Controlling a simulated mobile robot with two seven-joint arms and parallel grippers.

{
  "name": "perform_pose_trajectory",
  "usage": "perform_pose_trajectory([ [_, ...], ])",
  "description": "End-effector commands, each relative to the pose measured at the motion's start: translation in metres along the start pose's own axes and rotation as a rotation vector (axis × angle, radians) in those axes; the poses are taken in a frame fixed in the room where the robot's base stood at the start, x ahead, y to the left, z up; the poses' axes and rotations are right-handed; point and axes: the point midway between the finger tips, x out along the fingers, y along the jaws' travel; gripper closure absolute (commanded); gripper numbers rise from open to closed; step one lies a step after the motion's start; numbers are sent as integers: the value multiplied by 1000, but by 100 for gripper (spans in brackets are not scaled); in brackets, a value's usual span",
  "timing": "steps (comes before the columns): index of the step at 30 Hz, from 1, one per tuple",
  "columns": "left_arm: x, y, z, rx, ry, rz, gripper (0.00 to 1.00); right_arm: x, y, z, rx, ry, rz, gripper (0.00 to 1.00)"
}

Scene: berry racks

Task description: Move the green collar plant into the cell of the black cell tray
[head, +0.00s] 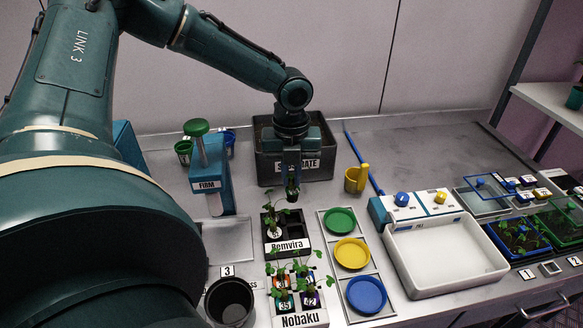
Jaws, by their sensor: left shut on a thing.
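My left gripper (291,176) points straight down and is shut on a small plant (292,188) with a dark pot and a few green leaves. The colour of its collar is too small to tell. It hangs just behind and above the back right part of the black cell tray (303,228), labelled Remvira. Another plant (272,220) stands in that tray's left side; cells to its right look empty. In front is a white cell tray (303,320), labelled Nobaku, with several leafy plants in coloured, numbered collars. My right gripper is out of view.
Behind my gripper stands a dark substrate bin (270,165). A blue FIRM press (209,180) with a green knob is on the left. Green, yellow and blue dishes (340,221) line the right of the trays. A black pot (229,300) stands front left.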

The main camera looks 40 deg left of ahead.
Motion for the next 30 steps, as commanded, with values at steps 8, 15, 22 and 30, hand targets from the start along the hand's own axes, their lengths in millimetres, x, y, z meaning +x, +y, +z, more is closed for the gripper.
perform_pose_trajectory([
  [8,26,0,0,1,1,0,100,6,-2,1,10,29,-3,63],
  [15,46,0,0,1,1,0,100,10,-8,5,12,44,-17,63],
  [22,64,0,0,1,0,0,100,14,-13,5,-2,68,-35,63],
  [30,78,0,0,0,1,-1,100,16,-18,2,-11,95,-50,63],
])
